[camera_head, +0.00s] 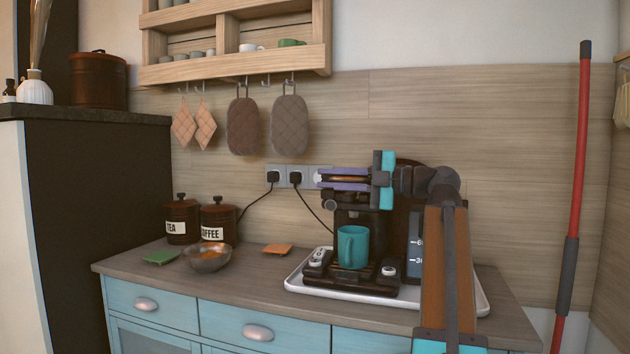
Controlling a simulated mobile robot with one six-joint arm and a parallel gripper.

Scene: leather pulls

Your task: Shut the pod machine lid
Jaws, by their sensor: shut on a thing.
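The dark pod machine (345,217) stands on a white tray (302,287) at the right of the counter. A teal mug (352,247) stands upright on its drip grate under the spout. My gripper (326,179) is in front of the machine's upper part, pointing left. Its two purple fingers, one above the other, are shut on a thin copper-brown bar (347,179), which looks like the lid's handle. The lid is mostly hidden behind my gripper and wrist, so its angle cannot be told. My arm also covers the machine's right side.
Left on the counter are TEA (181,222) and COFFEE (218,222) canisters, a bowl (207,258), a green cloth (161,257) and an orange one (277,249). Cables run from the wall sockets (285,176). Mitts (290,126) hang under the shelf (240,66). A red pole (579,165) stands right.

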